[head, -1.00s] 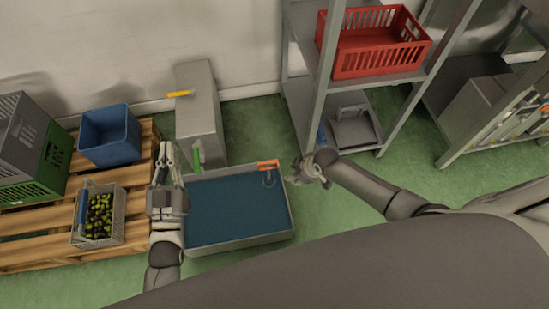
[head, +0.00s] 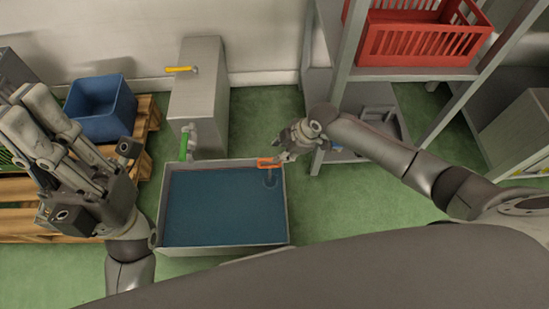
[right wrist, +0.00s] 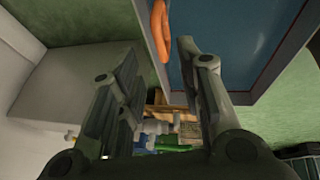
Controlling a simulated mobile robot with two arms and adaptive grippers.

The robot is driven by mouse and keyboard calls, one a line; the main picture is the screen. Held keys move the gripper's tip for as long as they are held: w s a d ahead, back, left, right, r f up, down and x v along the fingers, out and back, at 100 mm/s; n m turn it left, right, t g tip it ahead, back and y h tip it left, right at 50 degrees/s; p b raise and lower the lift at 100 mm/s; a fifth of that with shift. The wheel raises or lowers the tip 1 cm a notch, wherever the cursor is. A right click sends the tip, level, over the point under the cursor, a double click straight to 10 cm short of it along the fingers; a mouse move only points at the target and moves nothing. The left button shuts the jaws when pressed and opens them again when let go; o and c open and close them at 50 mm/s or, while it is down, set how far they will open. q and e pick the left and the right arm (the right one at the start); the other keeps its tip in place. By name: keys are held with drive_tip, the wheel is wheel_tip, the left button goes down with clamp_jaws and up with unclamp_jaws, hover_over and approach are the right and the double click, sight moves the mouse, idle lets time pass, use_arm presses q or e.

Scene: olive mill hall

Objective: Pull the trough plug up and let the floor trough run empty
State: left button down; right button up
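The floor trough (head: 288,215) is a grey rectangular tub holding dark blue liquid (head: 215,210). The orange handle of the trough plug (head: 268,163) stands at its far right corner, and it also shows in the right wrist view (right wrist: 173,35). A ring-like shape shows in the liquid below the handle. My right gripper (head: 283,152) is right beside the handle in the head view. In the right wrist view its fingers are apart with nothing held, and the handle is just past the fingertips. My left gripper (head: 28,105) is raised at the left, close to the head camera, fingers apart and empty.
A grey cabinet (head: 197,95) with a yellow lever (head: 180,69) stands behind the trough, with a green-handled tap (head: 185,143) in front. A blue bin (head: 100,108) sits on a wooden pallet (head: 145,130) at left. A metal rack with a red crate (head: 420,45) stands at right.

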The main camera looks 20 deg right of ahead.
drive_tip(key=b+x, duration=0.3)
drive_tip(key=x, duration=0.4)
drive_tip(key=shift+c, duration=0.3)
clamp_jaws()
